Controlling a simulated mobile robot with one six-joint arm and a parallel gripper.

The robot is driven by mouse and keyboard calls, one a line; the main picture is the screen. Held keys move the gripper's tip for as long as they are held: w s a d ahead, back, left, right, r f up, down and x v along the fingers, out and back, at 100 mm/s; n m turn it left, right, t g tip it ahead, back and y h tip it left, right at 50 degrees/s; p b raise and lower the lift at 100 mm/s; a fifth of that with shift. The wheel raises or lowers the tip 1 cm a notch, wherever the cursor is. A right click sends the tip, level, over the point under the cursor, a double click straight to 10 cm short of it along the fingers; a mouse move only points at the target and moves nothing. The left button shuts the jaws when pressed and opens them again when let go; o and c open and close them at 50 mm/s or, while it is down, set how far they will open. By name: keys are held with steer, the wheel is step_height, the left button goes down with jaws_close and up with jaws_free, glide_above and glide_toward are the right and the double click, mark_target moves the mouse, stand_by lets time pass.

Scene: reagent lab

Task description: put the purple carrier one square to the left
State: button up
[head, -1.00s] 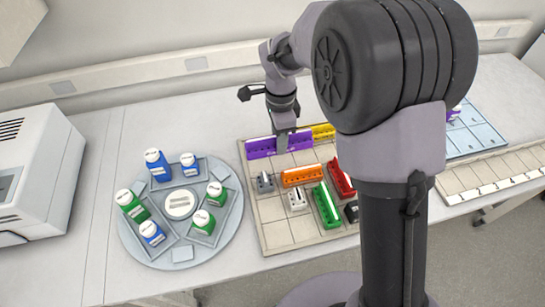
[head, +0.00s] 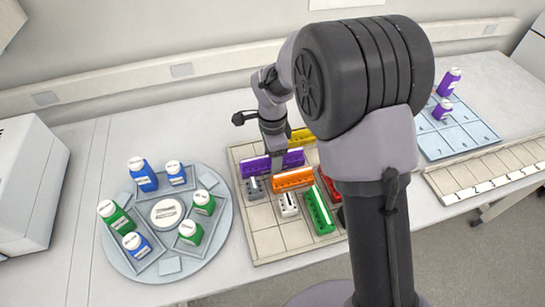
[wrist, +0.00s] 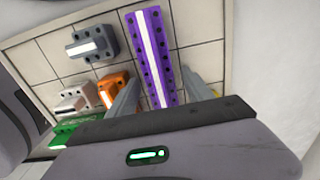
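The purple carrier (head: 255,165) is a long block with a white stripe and rows of holes. It lies across the back left part of the gridded beige board (head: 270,243). My gripper (head: 278,163) points down at its middle, hiding part of it. In the wrist view the purple carrier (wrist: 152,50) runs between the two fingers of my gripper (wrist: 160,78), which sit close along its long sides.
A grey carrier (head: 254,189), an orange carrier (head: 292,179), a white carrier (head: 287,205) and a green carrier (head: 318,210) stand close in front. A yellow carrier (head: 302,136) is behind. A round bottle tray (head: 125,256) is left. Front-left board squares are free.

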steer(key=shift+r, duration=0.1)
steer(key=s+d+r+n+t+y+p, duration=0.1)
steer(key=s+d+r+p, duration=0.1)
steer(key=r, duration=0.8)
steer(key=s+d+r+n+t+p, duration=0.1)
steer(key=s+d+r+n+p, duration=0.15)
steer(key=r, duration=0.75)
steer(key=s+d+r+n+t, duration=0.2)
steer(key=s+n, duration=0.1)
steer(key=s, duration=0.6)
steer(key=s+d+r+n+t+y, duration=0.1)
steer(key=s+d+r+n, duration=0.1)
steer(key=s, duration=0.7)
steer(key=shift+s+d+r+n+t, duration=0.3)
steer(key=shift+s+d+n+t, duration=0.1)
steer(key=shift+d+n, duration=0.5)
